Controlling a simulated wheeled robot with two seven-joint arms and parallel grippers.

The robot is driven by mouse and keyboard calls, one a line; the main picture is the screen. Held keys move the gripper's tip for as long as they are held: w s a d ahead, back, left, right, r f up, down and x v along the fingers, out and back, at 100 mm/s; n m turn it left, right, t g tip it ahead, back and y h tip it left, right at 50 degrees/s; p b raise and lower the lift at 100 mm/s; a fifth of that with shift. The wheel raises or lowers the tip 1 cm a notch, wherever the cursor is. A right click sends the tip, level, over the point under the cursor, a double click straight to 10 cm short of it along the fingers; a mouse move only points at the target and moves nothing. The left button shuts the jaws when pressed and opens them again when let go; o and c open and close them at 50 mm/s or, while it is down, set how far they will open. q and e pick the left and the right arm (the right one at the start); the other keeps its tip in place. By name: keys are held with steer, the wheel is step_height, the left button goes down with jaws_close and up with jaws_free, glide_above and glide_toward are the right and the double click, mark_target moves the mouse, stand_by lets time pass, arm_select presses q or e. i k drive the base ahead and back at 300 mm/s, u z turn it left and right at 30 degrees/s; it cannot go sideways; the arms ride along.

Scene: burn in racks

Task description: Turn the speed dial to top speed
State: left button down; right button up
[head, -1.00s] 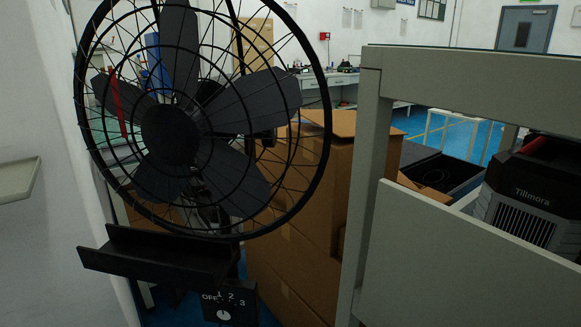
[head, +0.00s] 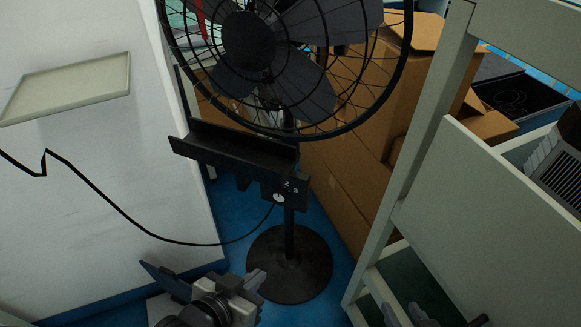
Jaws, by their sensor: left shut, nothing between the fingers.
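A black pedestal fan (head: 250,42) stands left of centre in the head view, on a round base (head: 290,265). A dark control box (head: 297,188) sits on its pole under a black ledge (head: 235,148). The small pale speed dial (head: 279,198) is on the box's face, with 2 and 3 beside it; its pointer is too small to read. My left gripper (head: 254,285) is low in front of the fan base, shut and empty, well below the dial. My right gripper (head: 405,314) is partly cut off at the bottom edge; its jaw state is unclear.
A black cable (head: 130,225) runs from the left to the control box. A pale tray-like shelf (head: 70,88) is on the white wall at left. Cardboard boxes (head: 345,150) stand behind the fan. A grey rack frame (head: 420,155) closes off the right.

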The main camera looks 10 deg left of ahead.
mark_target(280, 195)
steer(key=k, duration=1)
steer(key=u, duration=1.8)
steer(key=i, duration=1.55)
steer(key=z, duration=1.8)
